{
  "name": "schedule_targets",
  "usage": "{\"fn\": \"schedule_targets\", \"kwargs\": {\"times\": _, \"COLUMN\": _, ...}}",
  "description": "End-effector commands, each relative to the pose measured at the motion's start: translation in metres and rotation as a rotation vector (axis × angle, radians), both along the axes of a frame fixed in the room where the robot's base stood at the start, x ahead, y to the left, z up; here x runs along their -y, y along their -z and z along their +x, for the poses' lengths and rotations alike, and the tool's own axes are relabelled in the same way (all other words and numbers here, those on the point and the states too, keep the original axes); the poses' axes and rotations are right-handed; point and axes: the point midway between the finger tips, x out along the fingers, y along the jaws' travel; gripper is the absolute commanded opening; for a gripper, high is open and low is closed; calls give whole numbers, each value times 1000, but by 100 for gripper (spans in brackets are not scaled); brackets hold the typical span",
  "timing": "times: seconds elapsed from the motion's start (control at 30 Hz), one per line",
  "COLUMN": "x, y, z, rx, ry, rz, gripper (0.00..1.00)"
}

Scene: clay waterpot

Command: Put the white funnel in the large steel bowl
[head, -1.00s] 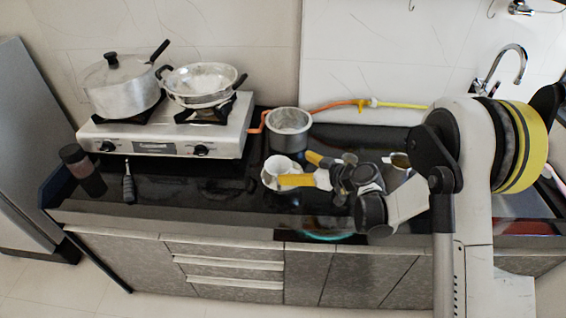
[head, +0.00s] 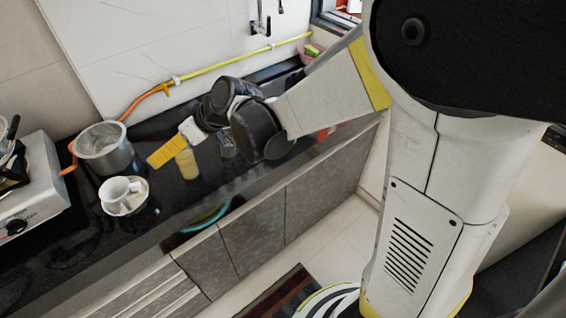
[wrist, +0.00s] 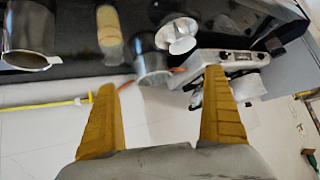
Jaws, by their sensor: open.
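A white cup-shaped piece (head: 118,188) sits on a white round dish on the dark counter; I cannot tell whether it is the funnel. It also shows in the wrist view (wrist: 178,36). A deep round steel vessel (head: 103,152) stands just behind it, and shows in the wrist view (wrist: 152,64); it looks empty. I cannot tell whether it is the large bowl. My gripper (head: 160,155) is over the counter, to the right of both. In the wrist view its yellow fingers (wrist: 162,84) are spread wide with nothing held.
A pale yellow jar (head: 187,163) stands near my gripper. Another steel vessel (wrist: 28,35) is at the wrist view's left. The stove (head: 40,185) is at the left. A yellow-orange hose (head: 215,68) runs along the wall. Cabinets (head: 255,235) front the counter.

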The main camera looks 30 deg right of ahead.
Motion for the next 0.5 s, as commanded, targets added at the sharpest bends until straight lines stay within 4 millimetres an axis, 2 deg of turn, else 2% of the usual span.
{"fn": "schedule_targets", "kwargs": {"times": 0.1, "x": 44, "y": -26, "z": -40, "rx": -58, "ry": 137, "rz": -50, "gripper": 100}}
{"fn": "schedule_targets", "kwargs": {"times": 0.2, "x": 80, "y": -39, "z": -75, "rx": -100, "ry": 264, "rz": -89, "gripper": 100}}
{"fn": "schedule_targets", "kwargs": {"times": 0.4, "x": 147, "y": -48, "z": -149, "rx": -151, "ry": 513, "rz": -151, "gripper": 100}}
{"fn": "schedule_targets", "kwargs": {"times": 0.5, "x": 171, "y": -46, "z": -178, "rx": -160, "ry": 614, "rz": -172, "gripper": 100}}
